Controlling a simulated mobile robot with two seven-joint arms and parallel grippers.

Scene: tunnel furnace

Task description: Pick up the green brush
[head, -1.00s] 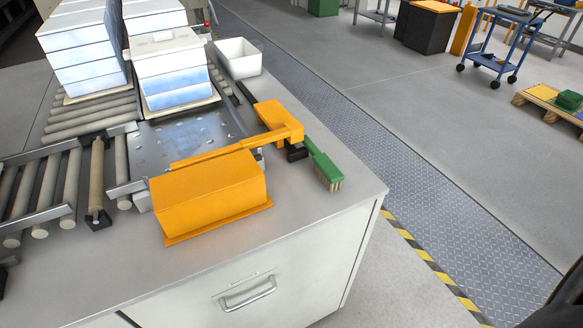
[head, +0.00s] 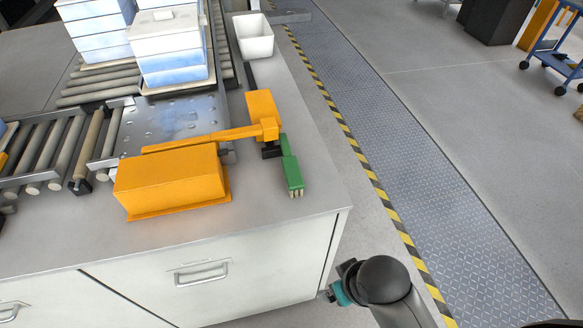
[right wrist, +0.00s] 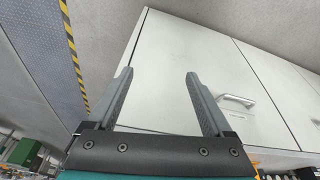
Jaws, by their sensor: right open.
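The green brush (head: 291,172) lies on the grey worktop (head: 250,222) near its right edge, bristles toward the front. Its far end is close to a black block beside the orange machine arm. My right arm shows at the bottom right of the head view, beside the cabinet and below the worktop edge; its gripper (head: 334,293) is partly hidden there. In the right wrist view my right gripper (right wrist: 158,100) is open and empty, its two fingers wide apart in front of the white cabinet doors. The brush is not in the right wrist view. My left gripper is not in view.
An orange box-shaped machine (head: 172,181) with an arm stands left of the brush. A white bin (head: 253,36) and stacked blue-white blocks (head: 168,50) are farther back. The cabinet front has a handle (head: 202,273). Open floor (head: 420,120) lies to the right.

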